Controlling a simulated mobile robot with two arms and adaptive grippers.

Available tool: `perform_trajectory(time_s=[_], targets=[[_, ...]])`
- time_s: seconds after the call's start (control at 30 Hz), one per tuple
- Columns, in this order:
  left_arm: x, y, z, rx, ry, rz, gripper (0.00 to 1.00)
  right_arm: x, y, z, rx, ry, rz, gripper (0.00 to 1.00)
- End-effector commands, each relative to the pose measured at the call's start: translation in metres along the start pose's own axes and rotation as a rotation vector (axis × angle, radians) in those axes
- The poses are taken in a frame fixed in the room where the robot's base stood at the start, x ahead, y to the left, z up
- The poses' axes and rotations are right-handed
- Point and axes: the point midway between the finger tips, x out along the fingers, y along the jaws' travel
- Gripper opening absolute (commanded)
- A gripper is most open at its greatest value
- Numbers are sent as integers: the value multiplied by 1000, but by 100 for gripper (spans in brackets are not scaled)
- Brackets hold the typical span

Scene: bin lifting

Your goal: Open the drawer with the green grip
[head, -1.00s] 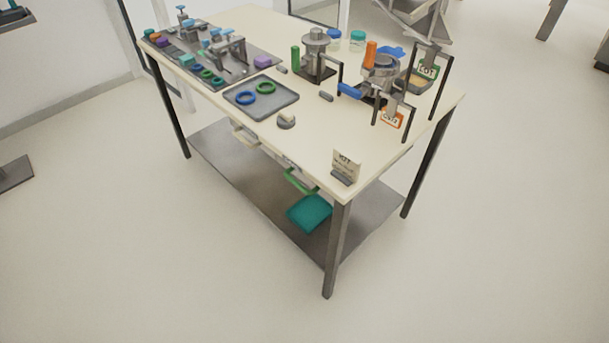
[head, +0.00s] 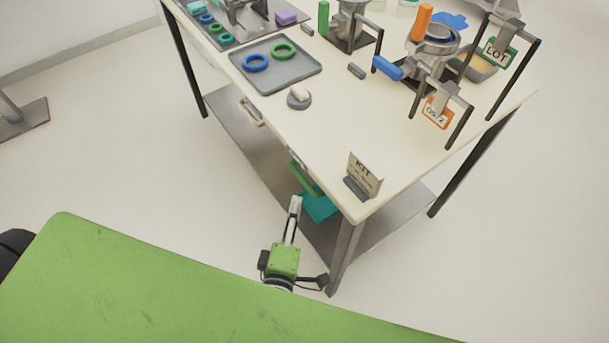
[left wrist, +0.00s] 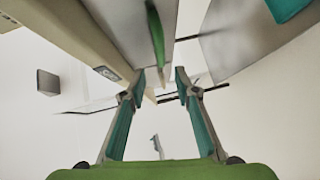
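The drawer's green grip (head: 305,180) is under the front edge of the table, near its right corner. In the left wrist view the green grip (left wrist: 156,35) is a long bar running down from the top edge. My left gripper (head: 295,203) is just in front of and below it in the head view. In the left wrist view the fingers of my left gripper (left wrist: 160,78) are apart. The bar's near end shows by the gap between the tips; I cannot tell whether they touch it. My right gripper is not in view.
A second drawer with a pale grip (head: 251,112) is further left. A teal bin (head: 320,208) is on the lower shelf (head: 235,125). A table leg (head: 346,255) stands right of my left gripper. A KIT sign (head: 364,174) stands on the tabletop (head: 310,130).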

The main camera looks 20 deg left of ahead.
Motion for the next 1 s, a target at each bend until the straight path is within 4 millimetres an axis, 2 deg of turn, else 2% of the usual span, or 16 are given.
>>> perform_trajectory(time_s=[0.1,0.3,0.5,0.67,0.93,0.97,1.0], targets=[[28,3,0,1,1,4,29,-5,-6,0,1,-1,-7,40],[70,2,0,2,-1,2,29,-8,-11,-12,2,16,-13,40],[98,0,0,3,-2,0,29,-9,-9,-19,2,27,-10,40],[106,0,1,4,-2,-1,29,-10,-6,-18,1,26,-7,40],[108,-1,0,4,-2,-1,29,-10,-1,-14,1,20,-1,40],[108,-1,0,4,-2,-1,24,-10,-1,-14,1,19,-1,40],[108,-1,0,4,-2,-1,13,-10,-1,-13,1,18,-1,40]])
